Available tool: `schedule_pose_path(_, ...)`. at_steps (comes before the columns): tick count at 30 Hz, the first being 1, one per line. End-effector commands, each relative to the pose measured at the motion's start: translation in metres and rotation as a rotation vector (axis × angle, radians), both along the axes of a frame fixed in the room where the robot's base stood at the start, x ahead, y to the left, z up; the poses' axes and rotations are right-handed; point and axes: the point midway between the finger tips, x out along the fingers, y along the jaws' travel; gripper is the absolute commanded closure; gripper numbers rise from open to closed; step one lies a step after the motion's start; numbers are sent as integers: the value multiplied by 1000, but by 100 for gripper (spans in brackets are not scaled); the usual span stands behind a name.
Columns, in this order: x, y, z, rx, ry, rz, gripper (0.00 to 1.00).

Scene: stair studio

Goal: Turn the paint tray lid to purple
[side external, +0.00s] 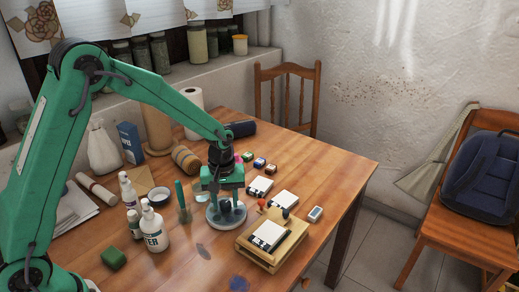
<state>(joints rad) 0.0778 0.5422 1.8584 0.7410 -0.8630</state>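A round, pale grey dish that looks like the paint tray (227,226) stands on the table, left of the wooden box. My gripper (226,208) points down right over it, with its fingertips low at the dish. The green gripper body and dark fingers cover most of the dish's top. I cannot make out the lid, its colour marks or any purple spot. The view is too small to tell whether the fingers are apart or closed on something.
A wooden box (285,249) with a white card stands close on the right. White bottles (154,228) and a green brush (181,194) stand close on the left. Small ink pots (259,162) and white cards (284,200) lie behind right. The table's right end (335,170) is clear.

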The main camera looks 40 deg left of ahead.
Motion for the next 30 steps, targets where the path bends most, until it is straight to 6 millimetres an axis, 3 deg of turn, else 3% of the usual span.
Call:
schedule_pose_path(1, 0, 0, 0, 0, 0, 0, 71)
schedule_pose_path(5, 0, 0, 0, 0, 0, 0, 95)
schedule_pose_path(17, 0, 0, 0, 0, 0, -46, 94)
schedule_pose_path(30, 0, 0, 1, 0, 0, -329, 94)
